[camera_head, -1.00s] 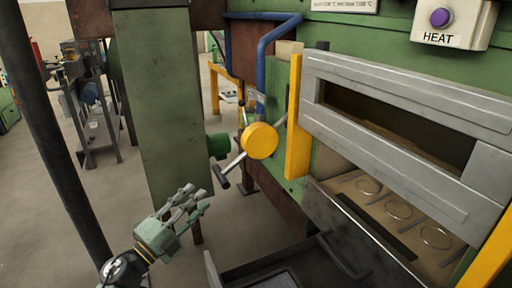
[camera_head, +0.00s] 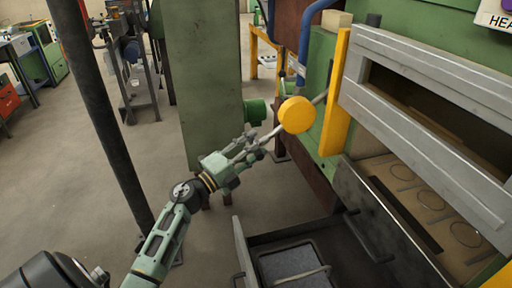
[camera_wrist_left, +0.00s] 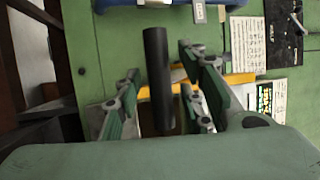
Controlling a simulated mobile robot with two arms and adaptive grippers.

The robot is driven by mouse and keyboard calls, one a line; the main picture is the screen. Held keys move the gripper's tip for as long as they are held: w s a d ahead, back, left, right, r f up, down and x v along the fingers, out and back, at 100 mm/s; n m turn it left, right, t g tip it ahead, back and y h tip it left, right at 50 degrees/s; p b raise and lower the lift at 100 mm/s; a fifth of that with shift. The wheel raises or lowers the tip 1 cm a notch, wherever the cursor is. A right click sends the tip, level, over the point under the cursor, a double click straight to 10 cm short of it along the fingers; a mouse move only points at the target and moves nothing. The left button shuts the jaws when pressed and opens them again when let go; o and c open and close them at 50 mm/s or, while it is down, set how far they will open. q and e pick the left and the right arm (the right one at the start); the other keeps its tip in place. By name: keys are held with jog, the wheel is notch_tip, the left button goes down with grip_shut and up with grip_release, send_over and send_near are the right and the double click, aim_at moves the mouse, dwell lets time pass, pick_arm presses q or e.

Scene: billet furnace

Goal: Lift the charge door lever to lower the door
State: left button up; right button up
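The charge door lever (camera_head: 272,136) is a metal rod running from a yellow round hub (camera_head: 297,115) down and left to a dark grip. My left gripper (camera_head: 250,147) is at the lower end of the lever. In the left wrist view the black grip (camera_wrist_left: 157,75) stands between the spread fingers of my left gripper (camera_wrist_left: 160,105), with visible gaps at the sides. Part of the grip is hidden by the fingers in the head view. The grey charge door (camera_head: 425,130) with its long slot is at the right. My right gripper is not in view.
A yellow upright guide (camera_head: 336,95) stands between hub and door. A green column (camera_head: 203,80) is behind my left gripper, and a dark pole (camera_head: 98,110) is at the left. A dark metal tray (camera_head: 290,262) lies below. Bare floor shows at the left.

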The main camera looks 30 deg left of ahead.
pick_arm(q)
jog(key=shift+c, duration=0.6)
grip_shut()
jog(key=shift+f, duration=0.1)
